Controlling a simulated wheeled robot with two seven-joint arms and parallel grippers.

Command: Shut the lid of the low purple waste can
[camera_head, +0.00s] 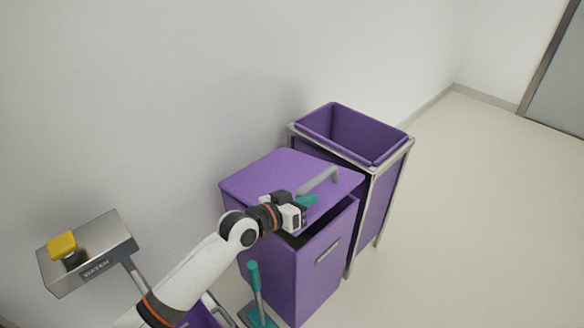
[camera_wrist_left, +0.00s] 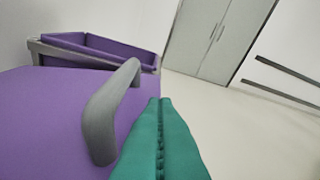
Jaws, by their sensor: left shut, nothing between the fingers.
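The low purple waste can (camera_head: 318,272) stands beside the wall with its purple lid (camera_head: 262,176) partly raised at the front. A dark gap shows between the lid and the can's front. The lid carries a grey bar handle (camera_head: 321,180), which also shows large in the left wrist view (camera_wrist_left: 108,112) on the purple lid (camera_wrist_left: 45,125). My left gripper (camera_head: 308,200) is shut and empty, its green fingers (camera_wrist_left: 160,102) pressed together beside the handle, over the lid's front edge. Whether the fingers touch the lid is unclear. My right gripper is out of view.
A taller open purple bin in a metal frame (camera_head: 402,160) stands just behind the can. A green-handled tool (camera_head: 255,277) stands at the can's near side. A metal box with a yellow top (camera_head: 90,250) is at the left. The floor (camera_head: 480,240) to the right is clear.

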